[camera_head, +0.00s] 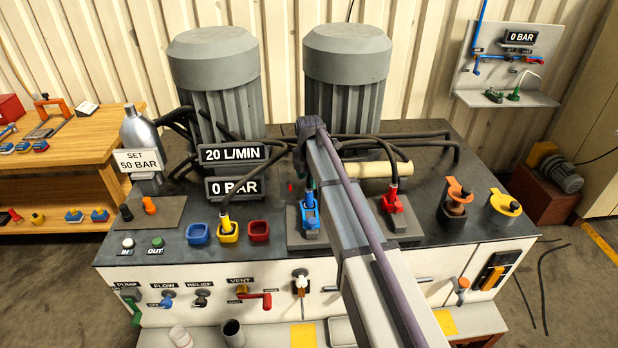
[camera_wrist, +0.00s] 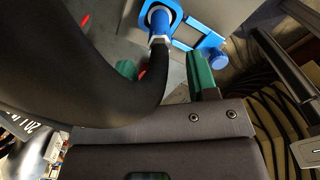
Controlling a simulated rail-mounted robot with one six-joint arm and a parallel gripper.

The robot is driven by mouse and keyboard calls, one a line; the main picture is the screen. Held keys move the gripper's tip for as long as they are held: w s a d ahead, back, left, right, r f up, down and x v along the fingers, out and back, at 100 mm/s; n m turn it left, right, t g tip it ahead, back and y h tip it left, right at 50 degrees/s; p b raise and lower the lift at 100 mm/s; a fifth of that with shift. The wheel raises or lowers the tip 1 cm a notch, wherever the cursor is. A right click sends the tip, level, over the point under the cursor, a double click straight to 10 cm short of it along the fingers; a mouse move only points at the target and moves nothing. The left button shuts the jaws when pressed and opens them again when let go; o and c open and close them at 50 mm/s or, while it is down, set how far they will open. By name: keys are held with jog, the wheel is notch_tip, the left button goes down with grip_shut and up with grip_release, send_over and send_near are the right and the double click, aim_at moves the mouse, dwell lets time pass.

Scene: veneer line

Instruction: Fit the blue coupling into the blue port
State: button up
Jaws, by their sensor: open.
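The blue coupling (camera_head: 310,202) stands upright in a blue-framed holder on a grey block, on the console top. In the wrist view the blue coupling (camera_wrist: 157,20) has a metal collar and a thick black hose. The blue port (camera_head: 198,234), a square blue socket, is empty at the left of the port row. My gripper (camera_wrist: 163,76) is open; its green fingertips lie on either side of the hose, near the coupling. I cannot tell whether they touch it. In the head view my arm hides most of the gripper.
A yellow coupling sits in the yellow port (camera_head: 228,234); the red port (camera_head: 259,231) is empty. A red coupling (camera_head: 394,204) stands in a holder to the right. Hoses run behind, beside a pale roller (camera_head: 380,169). Two grey motors (camera_head: 215,85) stand at the back.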

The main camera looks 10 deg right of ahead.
notch_tip(320, 180, up, 4)
jog(key=shift+r+p, duration=0.15)
jog(key=shift+p, duration=0.95)
jog(key=shift+s, duration=0.1)
jog(key=s+m, duration=2.4)
jog(key=s, duration=0.5)
jog(key=shift+s+f, duration=0.2)
jog(key=shift+s, duration=0.15)
notch_tip(320, 180, down, 9)
jog(key=b, duration=0.9)
